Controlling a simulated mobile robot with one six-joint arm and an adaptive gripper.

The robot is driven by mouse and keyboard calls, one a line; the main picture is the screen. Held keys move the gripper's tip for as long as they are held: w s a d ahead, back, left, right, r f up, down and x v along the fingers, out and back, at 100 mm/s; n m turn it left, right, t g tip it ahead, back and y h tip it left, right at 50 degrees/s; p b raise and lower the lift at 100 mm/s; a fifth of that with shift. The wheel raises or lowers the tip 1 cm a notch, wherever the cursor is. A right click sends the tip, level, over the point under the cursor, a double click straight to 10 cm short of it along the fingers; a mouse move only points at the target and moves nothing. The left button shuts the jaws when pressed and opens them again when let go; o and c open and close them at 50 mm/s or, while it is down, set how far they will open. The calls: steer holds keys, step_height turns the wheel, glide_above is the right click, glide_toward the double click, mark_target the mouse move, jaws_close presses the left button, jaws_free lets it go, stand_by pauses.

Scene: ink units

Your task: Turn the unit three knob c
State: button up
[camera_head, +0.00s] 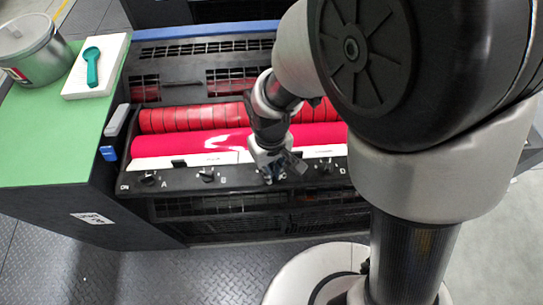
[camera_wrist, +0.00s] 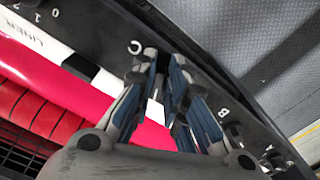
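The ink unit's front panel (camera_head: 108,180) carries a row of small black knobs labelled A to D. Knob A (camera_head: 148,179), knob B (camera_head: 207,174) and knob D (camera_head: 327,167) show in the head view. My gripper (camera_head: 269,175) points down at the place of knob C, just left of the letter C, and covers that knob. In the wrist view, my gripper's fingertips (camera_wrist: 164,60) are right beside the letter C, with a narrow gap between them. Knob C is hidden or blends into the dark fingertips, so contact and its pointer angle cannot be told.
Red rollers (camera_head: 190,118) and a magenta roller (camera_head: 180,141) lie behind the panel. A green top (camera_head: 40,140) at left holds a tin (camera_head: 37,55) and a white pad (camera_head: 75,85) with a teal tool (camera_head: 92,66). Metal floor (camera_head: 130,265) in front is clear.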

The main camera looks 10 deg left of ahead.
steer(key=o, duration=0.3)
step_height(320, 180, up, 12)
stand_by(0.7)
steer(key=shift+r, duration=0.1)
steer(key=s+d+r+m+t, duration=0.2)
steer(key=s+d+r+m, duration=0.1)
steer(key=d, duration=0.7)
steer(key=s+d+r+m+t, duration=0.2)
steer(key=s+d+r+m, duration=0.2)
steer(key=d, duration=0.5)
steer(key=shift+s+d+r+m+t+b, duration=0.3)
steer(key=shift+s+d+r+b, duration=0.05)
steer(key=shift+s+r, duration=0.55)
